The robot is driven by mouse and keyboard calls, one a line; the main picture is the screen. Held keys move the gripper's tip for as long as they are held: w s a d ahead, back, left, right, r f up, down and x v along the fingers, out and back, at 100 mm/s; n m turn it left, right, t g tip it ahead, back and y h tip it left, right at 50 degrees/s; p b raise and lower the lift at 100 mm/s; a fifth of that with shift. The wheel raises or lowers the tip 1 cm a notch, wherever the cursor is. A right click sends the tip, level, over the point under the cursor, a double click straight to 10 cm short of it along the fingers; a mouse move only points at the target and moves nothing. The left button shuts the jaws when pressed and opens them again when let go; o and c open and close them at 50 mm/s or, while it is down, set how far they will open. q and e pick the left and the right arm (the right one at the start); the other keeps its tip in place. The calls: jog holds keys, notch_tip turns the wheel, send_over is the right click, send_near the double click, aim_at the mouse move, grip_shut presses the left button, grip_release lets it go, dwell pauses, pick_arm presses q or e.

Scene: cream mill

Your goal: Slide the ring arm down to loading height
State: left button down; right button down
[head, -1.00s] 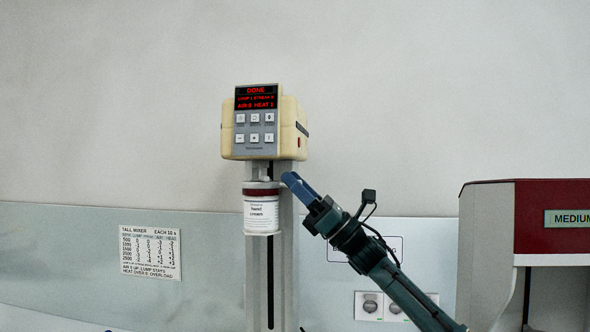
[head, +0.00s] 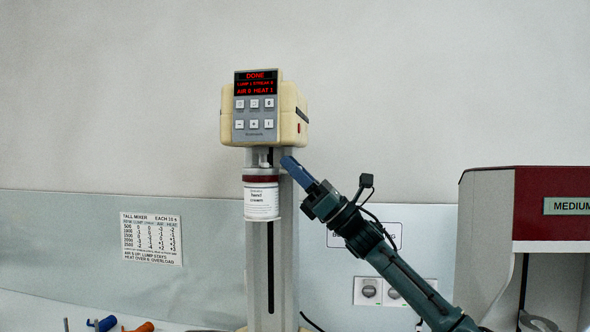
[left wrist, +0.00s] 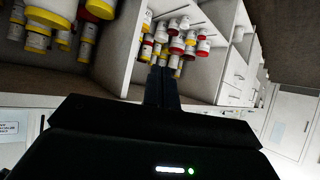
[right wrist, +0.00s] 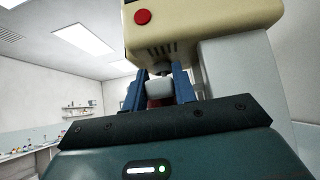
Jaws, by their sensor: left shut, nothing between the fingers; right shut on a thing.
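The tall cream mixer (head: 290,114) stands against the wall, its red display reading DONE. Below its head, a white labelled jar (head: 261,204) sits upright in the dark red ring of the ring arm (head: 261,179), in front of the slotted grey column (head: 284,262). My right gripper (head: 290,163) reaches the column's upper right, just under the head. In the right wrist view its blue fingers close on a pale knob (right wrist: 159,90), which seems part of the ring arm; red shows behind it. My left gripper (left wrist: 162,84) is shut and empty, away from the mixer, facing shelves.
A red-and-white cabinet labelled MEDIUM (head: 532,205) stands at the right. A chart (head: 151,238) and sockets (head: 384,291) are on the wall. Blue (head: 105,323) and orange (head: 144,327) handles lie low left. The left wrist view shows shelves with several jars (left wrist: 180,40).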

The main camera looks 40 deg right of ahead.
jog(key=shift+f+b, duration=0.4)
jog(key=shift+b, duration=0.1)
jog(key=shift+f+b, duration=0.85)
jog(key=shift+b, duration=0.15)
jog(key=c, duration=1.2)
grip_release()
pick_arm(q)
jog(key=shift+w+d+f+h, duration=0.1)
jog(key=shift+d+f+h, duration=0.2)
jog(key=shift+d+f, duration=0.15)
pick_arm(e)
jog(key=shift+o, duration=0.4)
